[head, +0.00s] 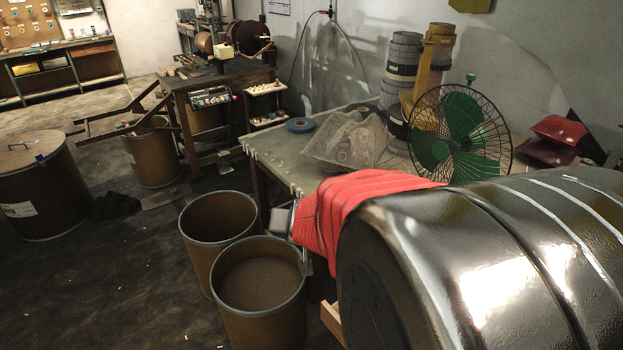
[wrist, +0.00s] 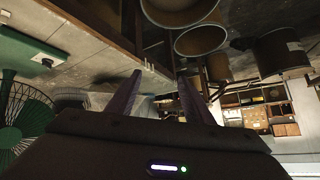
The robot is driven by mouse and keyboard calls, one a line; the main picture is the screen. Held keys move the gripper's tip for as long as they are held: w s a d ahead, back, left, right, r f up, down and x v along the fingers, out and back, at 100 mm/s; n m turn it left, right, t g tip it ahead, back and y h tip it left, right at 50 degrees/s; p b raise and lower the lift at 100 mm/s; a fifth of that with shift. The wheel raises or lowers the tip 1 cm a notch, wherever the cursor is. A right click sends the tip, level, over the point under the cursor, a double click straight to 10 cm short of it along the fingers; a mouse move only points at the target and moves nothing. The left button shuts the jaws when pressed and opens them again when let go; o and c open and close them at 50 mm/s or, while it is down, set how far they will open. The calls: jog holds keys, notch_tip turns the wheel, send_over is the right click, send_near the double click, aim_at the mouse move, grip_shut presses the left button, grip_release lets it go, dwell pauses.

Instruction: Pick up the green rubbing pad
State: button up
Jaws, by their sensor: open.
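I cannot make out a green rubbing pad in either view. My gripper (wrist: 159,74) shows in the wrist view with its two dark fingers spread apart and nothing between them. The wrist picture is upside down, with the drums and the table edge at the top. In the head view I cannot clearly pick out the fingers. A green-topped table (head: 290,165) stands in the middle of the head view, with small pale pieces along its left edge.
On the table are a blue tape roll (head: 300,125), a clear plastic bag (head: 348,138) and a green-bladed fan (head: 462,130), also in the wrist view (wrist: 22,125). Two open brown drums (head: 218,222) (head: 260,285) stand left of it.

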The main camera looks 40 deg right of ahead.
jog(key=s+d+f+m+g+h, duration=0.1)
jog(key=s+d+f+m+h, duration=0.2)
jog(key=d, duration=0.4)
jog(key=s+d+f+m+g+h, duration=0.1)
jog(key=s+d+f+g, duration=0.1)
jog(key=s+d+f, duration=0.3)
jog(key=s+d+m+g+h, duration=0.1)
jog(key=s+d+m+h, duration=0.15)
jog(key=d, duration=0.55)
jog(key=s+d+f+m+g, duration=0.1)
jog(key=s+d+f+g, duration=0.1)
jog(key=s, duration=0.4)
jog(key=s+d+f+m+g+h, duration=0.1)
jog(key=s+d+g, duration=0.1)
jog(key=s, duration=0.4)
jog(key=s+d+f+m+g+h, duration=0.1)
jog(key=s+d+f+g, duration=0.1)
jog(key=s+d, duration=0.2)
jog(key=shift+s+d+f+m, duration=0.15)
jog(key=shift+s+f+m, duration=0.05)
jog(key=shift+s, duration=0.25)
jog(key=shift+s+d+f+m, duration=0.15)
jog(key=shift+s, duration=0.3)
jog(key=shift+h, duration=0.25)
jog(key=shift+x, duration=4.35)
